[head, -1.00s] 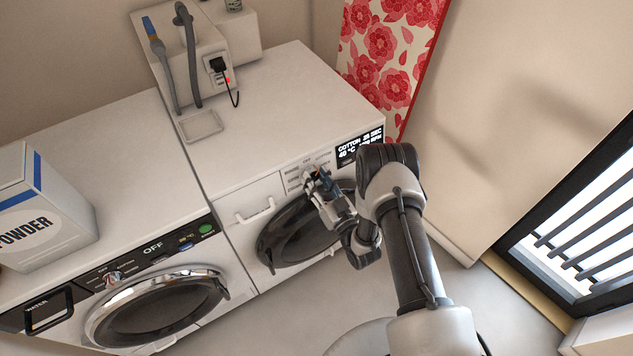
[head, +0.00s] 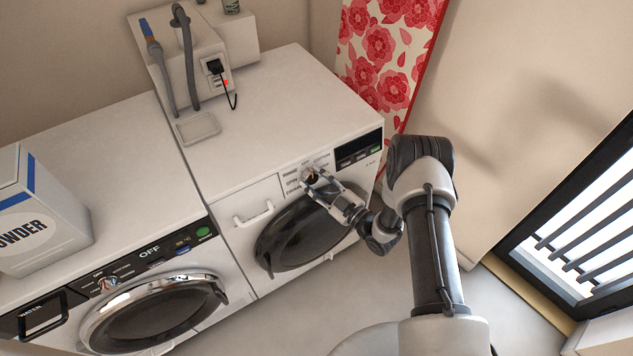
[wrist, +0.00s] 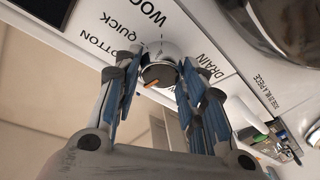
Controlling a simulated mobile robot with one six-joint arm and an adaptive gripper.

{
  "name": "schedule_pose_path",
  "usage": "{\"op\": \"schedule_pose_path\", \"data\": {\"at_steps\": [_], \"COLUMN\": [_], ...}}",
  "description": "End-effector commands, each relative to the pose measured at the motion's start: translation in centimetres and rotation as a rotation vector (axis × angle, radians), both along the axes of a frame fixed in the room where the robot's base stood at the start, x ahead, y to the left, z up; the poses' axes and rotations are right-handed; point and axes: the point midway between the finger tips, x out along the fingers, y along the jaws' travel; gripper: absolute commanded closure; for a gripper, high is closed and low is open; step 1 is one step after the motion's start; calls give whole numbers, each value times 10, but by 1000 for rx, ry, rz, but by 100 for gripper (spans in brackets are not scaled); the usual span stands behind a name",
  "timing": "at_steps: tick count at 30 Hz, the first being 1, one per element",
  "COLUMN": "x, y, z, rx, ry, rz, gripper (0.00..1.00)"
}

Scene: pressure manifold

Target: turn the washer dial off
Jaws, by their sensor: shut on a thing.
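The right washer (head: 231,194) has a dial on its front panel, below the top edge. In the wrist view the dial (wrist: 160,72) is a round silvery knob with an orange mark, ringed by words such as COTTON, QUICK and DRAIN. My gripper (head: 312,178) reaches the dial from the right. In the wrist view my gripper (wrist: 156,66) has its blue-padded fingers on either side of the knob, shut on it. The washer's display (head: 358,149) is dark, with no large text. The fingers partly hide the dial in the head view.
A second machine on the left (head: 150,295) shows OFF on its panel. A powder box (head: 38,215) stands on it. The right washer's round dark door (head: 300,240) lies just below my gripper. A floral board (head: 385,55) leans behind. The floor at the right is clear.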

Motion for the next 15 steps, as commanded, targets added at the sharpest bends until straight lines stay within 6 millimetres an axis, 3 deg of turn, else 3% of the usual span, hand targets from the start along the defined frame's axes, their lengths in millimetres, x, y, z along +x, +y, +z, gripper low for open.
{"op": "schedule_pose_path", "data": {"at_steps": [15], "x": [1], "y": [1], "z": [2], "rx": [-38], "ry": [-31], "rz": [14], "gripper": [86]}}
